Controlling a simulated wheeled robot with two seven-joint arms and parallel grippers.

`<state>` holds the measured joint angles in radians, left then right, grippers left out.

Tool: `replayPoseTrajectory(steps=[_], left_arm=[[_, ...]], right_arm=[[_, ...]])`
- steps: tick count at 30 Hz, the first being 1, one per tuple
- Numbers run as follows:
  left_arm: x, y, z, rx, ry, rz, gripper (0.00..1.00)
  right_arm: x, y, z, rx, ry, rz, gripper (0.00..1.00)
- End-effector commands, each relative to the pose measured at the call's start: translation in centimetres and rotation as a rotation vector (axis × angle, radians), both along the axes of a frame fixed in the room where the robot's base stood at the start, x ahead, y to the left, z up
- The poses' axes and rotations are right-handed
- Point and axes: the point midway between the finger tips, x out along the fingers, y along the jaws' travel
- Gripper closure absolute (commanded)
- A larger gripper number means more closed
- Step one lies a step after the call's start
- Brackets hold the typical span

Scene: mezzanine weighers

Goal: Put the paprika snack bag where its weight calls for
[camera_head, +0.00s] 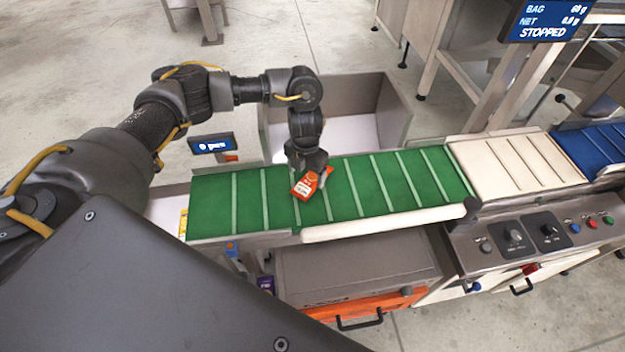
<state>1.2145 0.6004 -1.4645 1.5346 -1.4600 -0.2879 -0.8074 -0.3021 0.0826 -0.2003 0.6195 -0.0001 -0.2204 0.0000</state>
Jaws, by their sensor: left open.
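The paprika snack bag (304,187) is a small orange-red packet with a pale label. It lies on the green cleated belt (375,185), near its back left part. My left gripper (311,178) points down right at the bag, with its jaws open. The fingers partly cover the bag, and I cannot tell whether they touch it. The dark screen (550,20) at top right reads BAG 60 g, NET 0.0 g, STOPPED. My right gripper is out of view.
A grey open bin (392,110) stands behind the belt. A cream belt (515,165) and a blue belt (600,150) continue right. A control panel (530,240) is in front. Below the green belt is an orange-fronted drawer (370,304). A small display (211,143) stands left.

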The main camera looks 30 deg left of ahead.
Motion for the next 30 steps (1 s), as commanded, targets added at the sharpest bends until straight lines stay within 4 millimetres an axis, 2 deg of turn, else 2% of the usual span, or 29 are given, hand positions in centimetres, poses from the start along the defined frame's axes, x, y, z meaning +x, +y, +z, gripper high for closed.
replayPoseTrajectory(steps=[5,15,23,26,30], left_arm=[[0.0,0.0,-0.5,-0.001,0.001,0.0,0.2],[0.2,0.1,-4.8,0.0,0.002,0.0,0.2],[0.3,0.1,-5.2,0.0,-0.001,-0.001,0.2],[0.3,0.1,-5.2,0.0,-0.001,-0.001,0.29],[0.3,0.1,-5.2,0.0,-0.001,-0.001,0.47]], right_arm=[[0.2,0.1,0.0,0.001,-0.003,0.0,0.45],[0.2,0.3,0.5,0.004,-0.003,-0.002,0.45],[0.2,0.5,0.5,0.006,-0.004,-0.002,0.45],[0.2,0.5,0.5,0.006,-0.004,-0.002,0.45],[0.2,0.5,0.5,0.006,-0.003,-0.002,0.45]])
